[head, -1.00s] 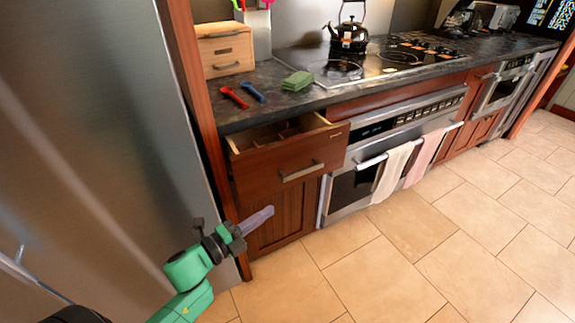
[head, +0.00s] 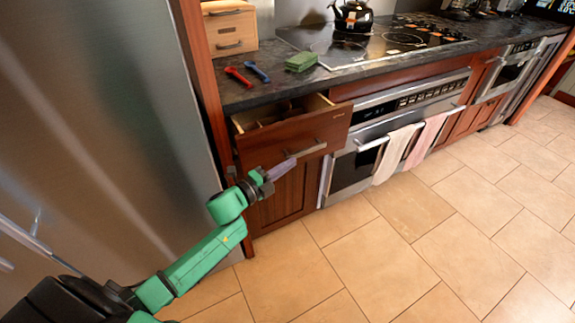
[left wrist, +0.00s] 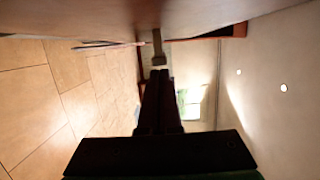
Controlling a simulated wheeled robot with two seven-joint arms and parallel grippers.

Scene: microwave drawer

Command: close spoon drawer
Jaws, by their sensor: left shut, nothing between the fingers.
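The wooden spoon drawer (head: 270,150) under the counter is pulled open, and its inside shows from above with dark dividers. Its metal handle (head: 312,149) is on the front panel. My left gripper (head: 290,164) is shut and empty, with its fingertips just below and left of the handle, close to the drawer front. Whether they touch it I cannot tell. In the left wrist view the closed fingers (left wrist: 158,75) point toward a small metal piece that looks like the handle (left wrist: 158,46). My right gripper is out of view.
A steel fridge (head: 90,90) stands close on the left. An oven with towels (head: 395,155) is to the right. The tiled floor (head: 420,240) is clear.

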